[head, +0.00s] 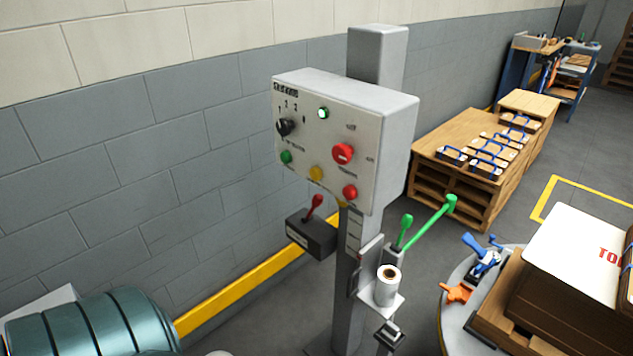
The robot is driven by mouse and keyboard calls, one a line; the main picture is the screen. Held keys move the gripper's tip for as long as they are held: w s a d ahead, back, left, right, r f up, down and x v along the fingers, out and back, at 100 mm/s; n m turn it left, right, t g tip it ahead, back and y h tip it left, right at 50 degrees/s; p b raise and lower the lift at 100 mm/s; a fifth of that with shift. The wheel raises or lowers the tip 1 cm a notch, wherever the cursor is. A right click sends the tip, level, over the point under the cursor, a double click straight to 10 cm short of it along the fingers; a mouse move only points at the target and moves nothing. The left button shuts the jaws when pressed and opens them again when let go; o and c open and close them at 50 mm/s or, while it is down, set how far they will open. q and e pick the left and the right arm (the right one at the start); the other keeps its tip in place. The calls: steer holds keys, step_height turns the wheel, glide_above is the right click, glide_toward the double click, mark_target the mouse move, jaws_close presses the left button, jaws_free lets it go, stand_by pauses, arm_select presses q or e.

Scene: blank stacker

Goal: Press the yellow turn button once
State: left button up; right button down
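The yellow button (316,173) sits low on the front face of a grey control box (398,125) mounted on a post. A green button (286,157) is to its left and a red button (350,192) to its right. A larger red button (343,153) is above and to the right. A black rotary knob (285,127) is at the upper left of the panel, and a lit green-white lamp (323,113) is near the top. Neither of my grippers shows in the head view. Nothing covers the yellow button.
A dark box with a red lever (315,206) hangs below the panel. Green levers (428,222) and a paper roll (388,280) are on the post's right. A round table (456,318) with cartons is at right, a teal cylinder (95,325) at lower left, a wall behind.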

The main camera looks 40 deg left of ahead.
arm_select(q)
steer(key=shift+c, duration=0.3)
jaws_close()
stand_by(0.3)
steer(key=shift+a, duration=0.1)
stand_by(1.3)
